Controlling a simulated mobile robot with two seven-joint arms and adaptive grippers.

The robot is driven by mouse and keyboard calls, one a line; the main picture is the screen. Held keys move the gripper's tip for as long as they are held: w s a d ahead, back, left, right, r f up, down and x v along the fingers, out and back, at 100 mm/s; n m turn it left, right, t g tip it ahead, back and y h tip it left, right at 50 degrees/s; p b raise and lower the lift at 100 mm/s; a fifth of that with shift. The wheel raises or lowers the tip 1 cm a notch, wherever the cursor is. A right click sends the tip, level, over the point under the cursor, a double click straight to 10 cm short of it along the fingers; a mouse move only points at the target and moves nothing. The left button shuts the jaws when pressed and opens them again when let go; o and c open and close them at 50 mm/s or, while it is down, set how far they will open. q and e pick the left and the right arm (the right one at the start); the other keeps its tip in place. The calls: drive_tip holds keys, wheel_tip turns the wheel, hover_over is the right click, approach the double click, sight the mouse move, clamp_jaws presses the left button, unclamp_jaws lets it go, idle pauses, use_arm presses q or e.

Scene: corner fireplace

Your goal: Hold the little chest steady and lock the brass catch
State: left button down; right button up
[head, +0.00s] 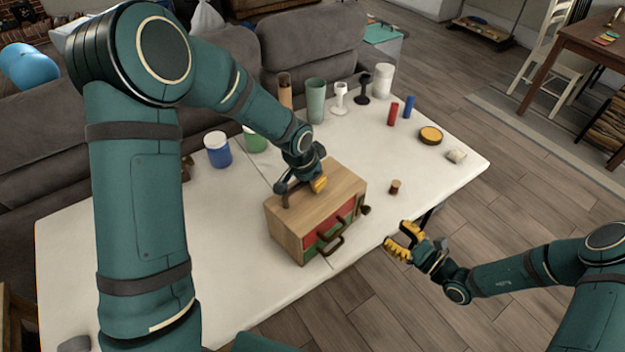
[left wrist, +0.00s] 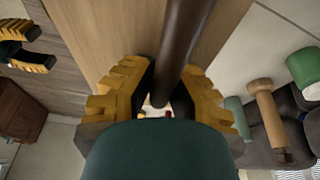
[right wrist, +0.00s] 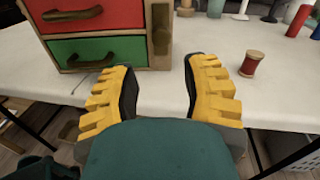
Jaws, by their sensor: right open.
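The little chest (head: 290,222) is a wooden box with a red drawer (right wrist: 95,12) and a green drawer (right wrist: 98,50), standing on the white table. My left gripper (head: 303,188) is over its top. In the left wrist view its yellow fingers (left wrist: 165,100) close on a dark brown bar handle (left wrist: 183,40). My right gripper (head: 402,240) is open and empty, just off the table's front edge, to the right of the chest and apart from it. In the right wrist view a brownish upright piece, perhaps the catch (right wrist: 161,28), sits at the chest's right front edge; its position is unclear.
A thread spool (head: 395,187) stands right of the chest. Cups, goblets, red and blue cylinders and a round yellow-topped tin (head: 430,135) stand toward the back and right. Blue (head: 217,152) and green jars stand behind left. The white table (head: 440,185) has clear room at right.

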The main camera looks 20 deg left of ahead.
sight(369, 212)
drive_tip(key=shift+o, duration=0.3)
drive_tip(key=w+a+m, duration=0.2)
drive_tip(key=a+m, duration=0.1)
drive_tip(key=m, duration=0.1)
drive_tip(key=w+a+m, duration=0.1)
drive_tip(key=a+m, duration=0.2)
drive_tip(key=m, duration=0.1)
drive_tip(key=w+a+m, duration=0.2)
drive_tip(key=a+m, duration=0.1)
drive_tip(key=m, duration=0.1)
drive_tip(key=shift+w+a, duration=0.1)
drive_tip(key=shift+w, duration=0.25)
idle(0.3)
clamp_jaws()
